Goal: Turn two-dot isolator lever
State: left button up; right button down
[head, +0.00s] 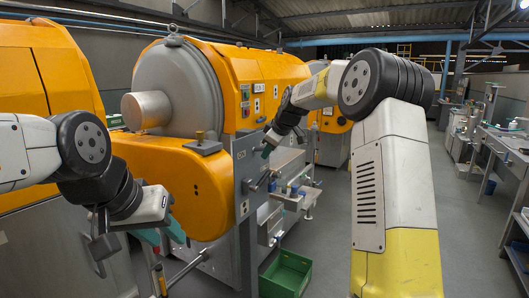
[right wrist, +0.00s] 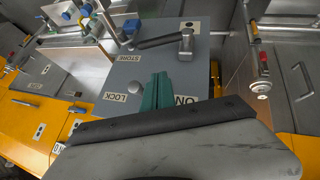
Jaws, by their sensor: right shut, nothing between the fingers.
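The isolator lever (right wrist: 160,40) has a dark handle on a silver pivot, on a grey panel (right wrist: 105,70) marked STORE, LOCK and ON. A small white plate near the pivot seems to bear dots, too small to count surely. The handle points left from its pivot in the right wrist view. In the head view the lever (head: 262,181) sticks out low on the panel. My right gripper (right wrist: 157,91) is shut and empty, its green fingers over the panel between LOCK and ON, apart from the lever. My left gripper (head: 163,235) appears open, left of the panel.
A round pale knob (right wrist: 134,87) sits beside LOCK. The orange extractor (head: 265,75) stands behind. A shelf (head: 300,197) with small blue items juts out right of the panel. A green crate (head: 286,274) is on the floor. The aisle at right is clear.

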send_over(267, 175)
jog(key=s+a, duration=0.2)
jog(key=f, duration=0.4)
jog(key=shift+s+a+f, duration=0.2)
jog(key=shift+f, duration=0.2)
jog(key=f, duration=0.1)
jog(key=d+f, duration=0.1)
jog(key=f, duration=0.1)
jog(key=shift+w+d+f, duration=0.25)
jog(key=shift+w, duration=0.05)
jog(key=shift+w+d+f, duration=0.3)
jog(key=shift+w+f, duration=0.1)
jog(key=shift+f, duration=0.2)
jog(key=shift+w+d+f, duration=0.3)
jog(key=shift+w+f, duration=0.05)
jog(key=shift+f, duration=0.2)
